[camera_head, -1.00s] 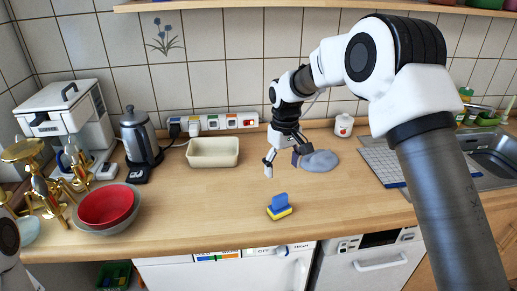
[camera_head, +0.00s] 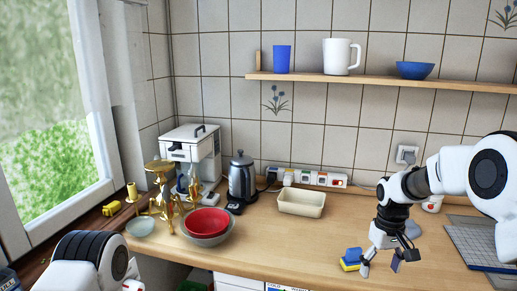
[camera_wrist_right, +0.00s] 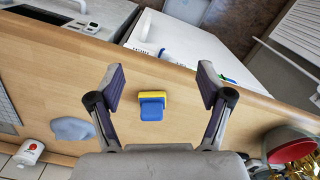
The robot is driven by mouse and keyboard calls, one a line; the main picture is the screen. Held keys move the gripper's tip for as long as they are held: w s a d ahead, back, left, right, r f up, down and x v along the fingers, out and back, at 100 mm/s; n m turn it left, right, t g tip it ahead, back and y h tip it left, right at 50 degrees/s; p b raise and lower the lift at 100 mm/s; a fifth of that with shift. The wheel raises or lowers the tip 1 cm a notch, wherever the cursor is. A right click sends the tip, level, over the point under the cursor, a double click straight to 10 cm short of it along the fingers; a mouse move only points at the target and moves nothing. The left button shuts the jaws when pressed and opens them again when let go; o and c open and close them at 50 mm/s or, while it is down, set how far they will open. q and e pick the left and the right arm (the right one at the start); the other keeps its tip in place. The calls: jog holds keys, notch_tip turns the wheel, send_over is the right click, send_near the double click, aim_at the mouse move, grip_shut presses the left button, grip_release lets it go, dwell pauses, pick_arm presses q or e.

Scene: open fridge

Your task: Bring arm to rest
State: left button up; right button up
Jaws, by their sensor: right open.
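My right arm (camera_head: 480,185) reaches in from the right in the head view. Its gripper (camera_head: 381,267) hangs above the wooden counter, open and empty. In the right wrist view its two fingers (camera_wrist_right: 160,84) stand wide apart. A blue and yellow sponge (camera_head: 351,258) lies on the counter beside the gripper in the head view. In the wrist view the sponge (camera_wrist_right: 152,105) shows between the fingers, and nothing is gripped. Part of my left arm (camera_head: 88,260) shows at the lower left of the head view. Its gripper is outside the frame.
A beige tray (camera_head: 300,207), a kettle (camera_head: 242,178), a red bowl (camera_head: 207,221) and a white coffee machine (camera_head: 190,145) stand on the counter (camera_head: 270,250). A shelf (camera_head: 380,82) holds a blue cup, a white mug and a blue bowl. The counter's middle is clear.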

jog(key=s+a+f+g, duration=0.3)
jog(key=s+f+g, duration=0.2)
jog(key=s+f, duration=1.85)
jog(key=s+a+f+m+t, duration=0.1)
jog(key=s+f, duration=0.2)
jog(key=s, duration=0.5)
jog(key=s+a+f, duration=0.1)
jog(key=s+f, duration=0.2)
jog(key=s, duration=0.4)
pick_arm(q)
jog(key=shift+w+f+b, duration=0.3)
jog(key=shift+w+f, duration=0.05)
jog(key=shift+f, duration=0.1)
pick_arm(e)
jog(key=w+t, duration=0.2)
jog(key=t, duration=0.1)
jog(key=w+m+t, duration=0.1)
jog(key=w, duration=0.1)
jog(key=shift+r+t, duration=0.3)
jog(key=shift+r, duration=0.05)
jog(key=shift+s, duration=0.1)
